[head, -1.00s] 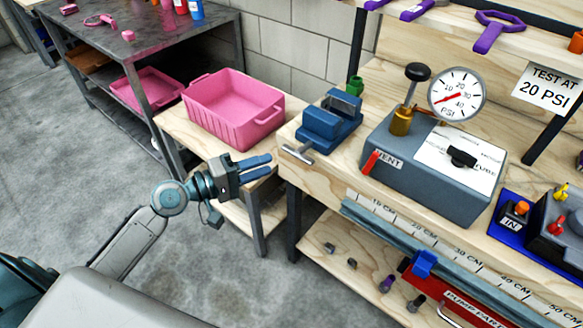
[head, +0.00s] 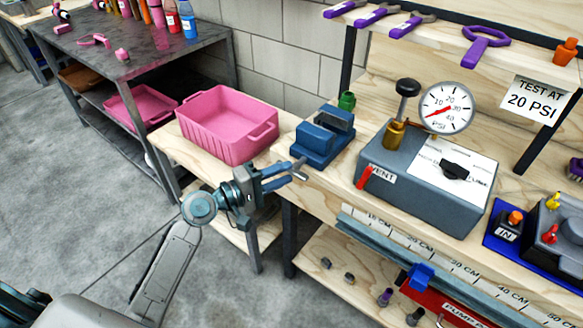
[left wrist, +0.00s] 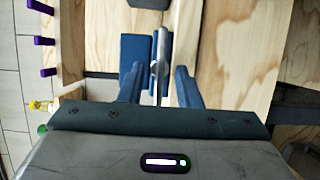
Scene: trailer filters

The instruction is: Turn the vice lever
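The blue vice (head: 320,142) sits on the wooden bench near its left end, and its metal lever (head: 300,170) sticks out at the front. My left gripper (head: 284,174) is at the lever, in front of the vice. In the left wrist view the lever (left wrist: 158,52) lies between the two blue fingers of my left gripper (left wrist: 158,78), with gaps on both sides. The fingers are open. Part of the lever is hidden by the fingers in the head view. My right gripper is out of view.
A pink bin (head: 228,125) stands left of the vice on a lower wooden surface. A grey test box with a pressure gauge (head: 446,108) stands right of it. A small green object (head: 347,100) is behind the vice. A lower shelf holds loose small parts.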

